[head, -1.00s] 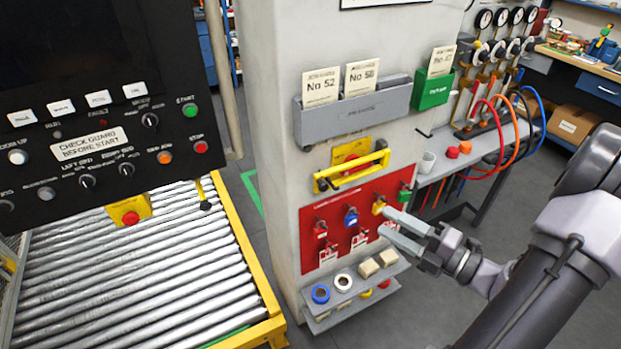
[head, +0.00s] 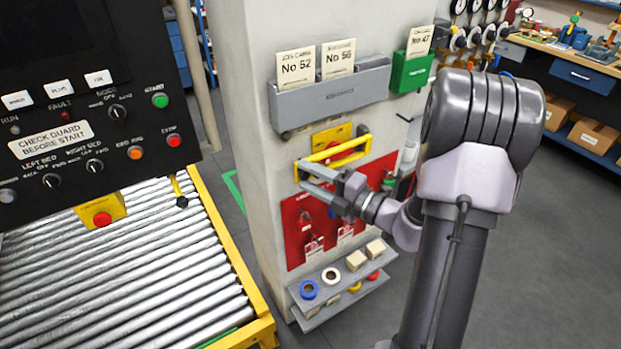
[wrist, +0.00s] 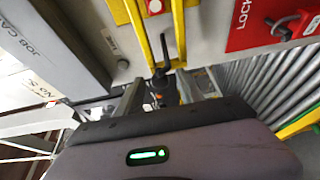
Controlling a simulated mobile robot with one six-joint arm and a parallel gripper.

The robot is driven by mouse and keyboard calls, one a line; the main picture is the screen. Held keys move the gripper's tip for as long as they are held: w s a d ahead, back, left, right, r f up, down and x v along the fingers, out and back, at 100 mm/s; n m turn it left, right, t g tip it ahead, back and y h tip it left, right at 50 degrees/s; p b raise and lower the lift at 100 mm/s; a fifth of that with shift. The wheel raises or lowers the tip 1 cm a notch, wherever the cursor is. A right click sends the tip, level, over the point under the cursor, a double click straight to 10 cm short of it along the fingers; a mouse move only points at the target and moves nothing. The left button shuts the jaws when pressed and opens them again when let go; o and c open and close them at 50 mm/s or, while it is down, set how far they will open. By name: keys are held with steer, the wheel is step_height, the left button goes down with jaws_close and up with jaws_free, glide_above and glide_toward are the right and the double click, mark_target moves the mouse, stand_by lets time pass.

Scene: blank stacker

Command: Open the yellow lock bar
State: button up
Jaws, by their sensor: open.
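The yellow lock bar (head: 335,150) is a long yellow frame mounted on the pale column, above the red lock board. It rises slightly to the right in the head view. My gripper (head: 308,174) is open at the bar's left end, just below and in front of it. In the wrist view the bar (wrist: 179,30) runs down from the top edge, with a dark pin or knob at its near end. My two fingers (wrist: 170,82) stand apart on either side of that end. I cannot tell whether they touch it. The fingers hold nothing.
The red lock board (head: 294,228) with padlocks and tags lies just below my gripper. A grey card holder (head: 345,93) and a green one (head: 413,76) are above. A small shelf (head: 312,303) with tape rolls sits below. A roller bed (head: 130,270) and black control panel (head: 75,105) are left.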

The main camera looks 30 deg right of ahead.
jaws_close()
stand_by(1.3)
